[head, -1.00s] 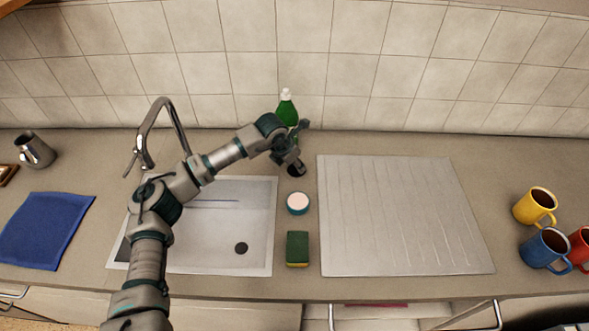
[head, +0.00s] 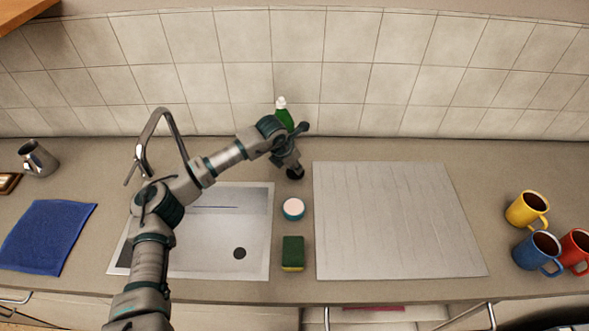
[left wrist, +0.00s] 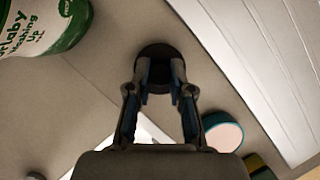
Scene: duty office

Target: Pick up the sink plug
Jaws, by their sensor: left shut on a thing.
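The sink plug (left wrist: 155,54) is a dark round disc on the counter, seen between my fingertips in the left wrist view. In the head view the plug (head: 295,174) shows as a dark shape under my left gripper (head: 292,168), behind the round white-topped tub. In the left wrist view my left gripper (left wrist: 159,92) points down at the plug and is shut on it. The fingers cover part of the plug. It looks at or close to the counter; I cannot tell whether it touches. My right gripper is not in view.
A green washing-up bottle (head: 284,114) stands close behind the gripper. The tub (head: 293,209) and a sponge (head: 292,253) lie between the sink (head: 190,255) and the ridged drainer (head: 400,225). A tap (head: 160,140) rises at the left; mugs (head: 537,250) stand far right.

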